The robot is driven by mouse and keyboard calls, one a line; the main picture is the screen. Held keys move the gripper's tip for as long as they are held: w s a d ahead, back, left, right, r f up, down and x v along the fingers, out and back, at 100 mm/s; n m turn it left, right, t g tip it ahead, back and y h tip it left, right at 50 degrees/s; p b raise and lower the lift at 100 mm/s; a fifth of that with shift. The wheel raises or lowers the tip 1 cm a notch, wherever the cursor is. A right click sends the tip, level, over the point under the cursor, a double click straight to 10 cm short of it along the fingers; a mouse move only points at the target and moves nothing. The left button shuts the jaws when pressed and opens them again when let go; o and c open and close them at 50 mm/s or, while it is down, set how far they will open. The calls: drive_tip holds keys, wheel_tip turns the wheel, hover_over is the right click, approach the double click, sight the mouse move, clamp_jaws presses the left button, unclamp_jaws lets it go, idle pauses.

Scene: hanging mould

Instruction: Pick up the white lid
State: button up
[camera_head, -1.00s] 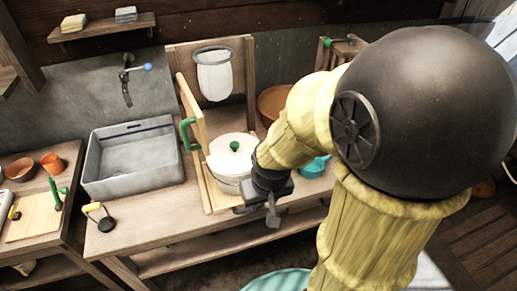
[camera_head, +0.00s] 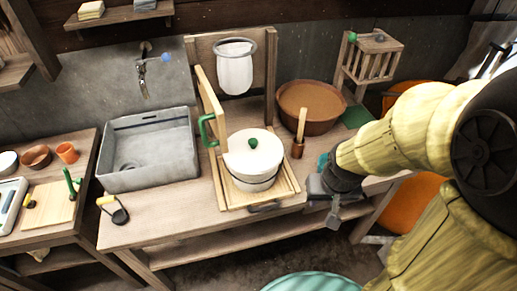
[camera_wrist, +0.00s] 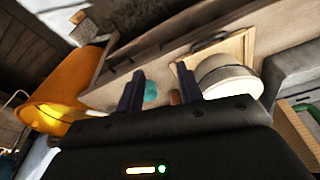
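The white lid (camera_head: 253,153) with a green knob sits on a white pot (camera_head: 253,180), which stands on a wooden tray (camera_head: 233,201) on the bench. In the wrist view the pale pot and lid (camera_wrist: 225,75) show right of the fingers. My gripper (camera_head: 333,215) is to the right of the pot, by the bench's front edge, apart from the lid.
A wooden panel with a green handle (camera_head: 207,128) stands upright left of the lid. A brown bowl (camera_head: 310,107) and a wooden-handled tool (camera_head: 300,133) are behind and right. A grey sink (camera_head: 150,150) is left. An orange chair (camera_head: 412,200) is right.

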drive_tip(key=shift+o, duration=1.8)
drive_tip(key=shift+w+f, duration=0.2)
drive_tip(key=w+f+n+t+b, duration=0.3)
drive_tip(key=w+f+t+b, duration=0.3)
drive_tip(key=w, duration=0.3)
drive_tip(key=w+a+r+n+t+y+b, duration=0.1)
drive_tip(key=w+a+n+t+y+b, duration=0.2)
drive_tip(key=a+y+b, duration=0.4)
drive_tip(key=w+n+y+b, duration=0.1)
drive_tip(key=y, duration=0.2)
drive_tip(key=shift+w+r+n+t, duration=0.2)
drive_tip(key=shift+w+n+t, duration=0.1)
drive_tip(key=shift+n, duration=0.1)
drive_tip(key=shift+a+r, duration=0.1)
